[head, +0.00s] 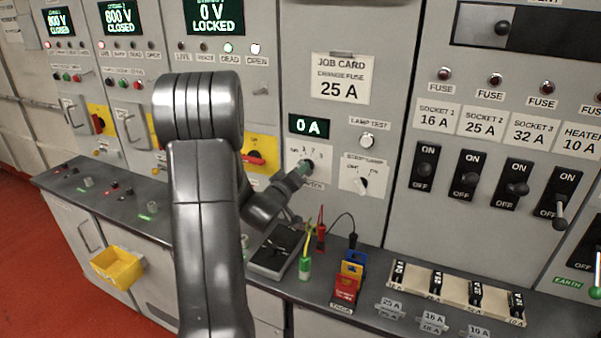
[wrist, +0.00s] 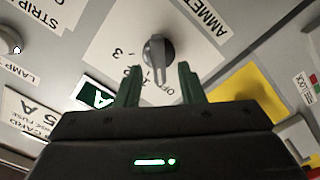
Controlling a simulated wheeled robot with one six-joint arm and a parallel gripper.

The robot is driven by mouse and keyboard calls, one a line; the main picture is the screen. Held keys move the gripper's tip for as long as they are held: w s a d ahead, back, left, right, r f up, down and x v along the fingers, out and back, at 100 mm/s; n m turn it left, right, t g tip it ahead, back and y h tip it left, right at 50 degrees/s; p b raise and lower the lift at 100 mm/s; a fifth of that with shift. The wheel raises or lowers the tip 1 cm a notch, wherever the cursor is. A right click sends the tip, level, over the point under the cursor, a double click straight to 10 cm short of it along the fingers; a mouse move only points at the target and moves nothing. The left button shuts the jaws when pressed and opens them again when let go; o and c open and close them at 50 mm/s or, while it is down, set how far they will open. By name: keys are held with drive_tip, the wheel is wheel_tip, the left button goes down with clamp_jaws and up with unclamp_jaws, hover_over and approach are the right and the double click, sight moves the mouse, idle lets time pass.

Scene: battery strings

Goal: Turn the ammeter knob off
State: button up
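The ammeter knob (wrist: 158,48) is a dark round knob with a grey bar grip on a white plate in the wrist view. The plate carries OFF and number marks and the word AMMETER. The bar's lower end lies near the low-number and OFF marks; I cannot tell exactly which mark it points to. My gripper (wrist: 158,72) is open, with one dark green finger on each side of the bar's lower end. No clear contact shows. In the head view my gripper (head: 302,169) is at the panel, partly hiding the knob. The display (head: 309,126) above reads 0 A.
The strip lamp switch (head: 361,184) is to the right and the lamp test button (head: 367,140) above it. A yellow-backed red handle (head: 256,157) is to the left. Below, the bench holds a dark tray (head: 270,262), leads, and a fuse rack (head: 440,285).

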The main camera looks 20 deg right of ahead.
drive_tip(key=b+v, duration=0.2)
drive_tip(key=v, duration=1)
drive_tip(key=shift+w, duration=0.1)
drive_tip(key=p+x, duration=0.3)
drive_tip(key=x, duration=1)
drive_tip(key=shift+w+d, duration=0.15)
drive_tip(key=shift+d, duration=0.2)
drive_tip(key=shift+a, duration=0.1)
